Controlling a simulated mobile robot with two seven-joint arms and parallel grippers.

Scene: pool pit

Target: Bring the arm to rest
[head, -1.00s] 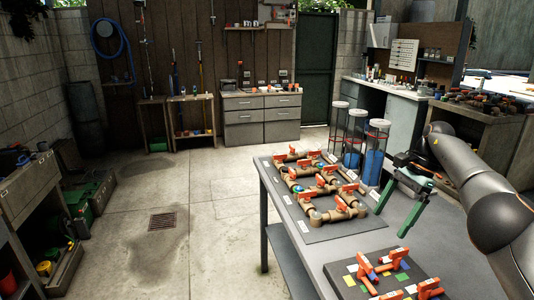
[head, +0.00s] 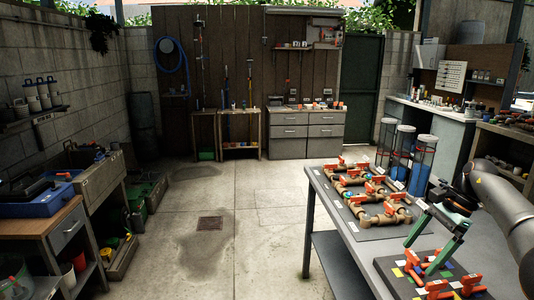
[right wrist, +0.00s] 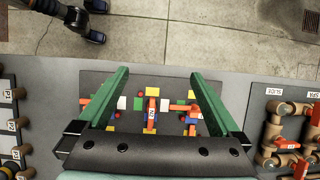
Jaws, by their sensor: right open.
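My right gripper (head: 418,259) is open and empty, with two green fingers apart. In the head view it hangs above the table's near right part, over the dark board with coloured squares (head: 408,284). In the right wrist view the open fingers (right wrist: 160,74) reach over the same board (right wrist: 96,76), and red-orange valve handles (right wrist: 151,112) on it show between and beside them. I see nothing held between the fingers. My right arm comes in from the right edge. My left gripper is not in the head view.
The grey table (head: 351,243) carries a board of brown pipes with red valves (head: 377,196). Clear tubes with blue contents (head: 400,158) stand behind it. A workbench with a blue tray (head: 45,197) is at left. The concrete floor (head: 260,215) between is open, with a drain grate (head: 210,223).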

